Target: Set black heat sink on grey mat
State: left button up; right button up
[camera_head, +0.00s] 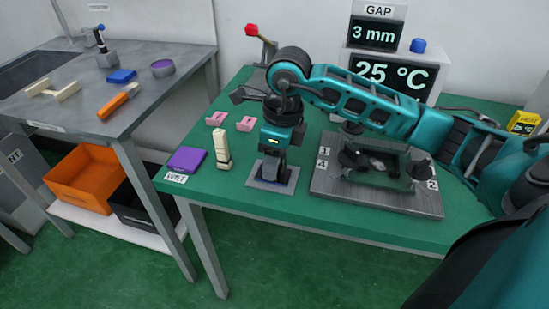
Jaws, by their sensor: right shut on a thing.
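My right gripper (272,163) points down over the grey mat (262,184) on the green table. It is shut on a dark thing at the mat, which looks like the black heat sink; the fingers and wrist hide most of it. I cannot tell whether it touches the mat. The mat is a small grey square near the table's front edge. My left gripper is not in view.
Two pink blocks (246,124) lie behind. A grey fixture plate (327,184) with numbered labels lies to the right. Displays (392,74) stand at the back.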

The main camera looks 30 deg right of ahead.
aim_at(281, 164)
jog(key=shift+f, duration=0.15)
jog(key=o, duration=1.1)
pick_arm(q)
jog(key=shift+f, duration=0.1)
pick_arm(e)
jog(key=shift+r, duration=0.45)
pick_arm(q)
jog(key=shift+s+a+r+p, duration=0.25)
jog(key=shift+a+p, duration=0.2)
jog(key=shift+p, duration=0.45)
pick_arm(e)
jog(key=r, duration=0.7)
jog(key=s+d+r, duration=0.1)
jog(key=r, duration=0.3)
jog(key=shift+r, duration=0.2)
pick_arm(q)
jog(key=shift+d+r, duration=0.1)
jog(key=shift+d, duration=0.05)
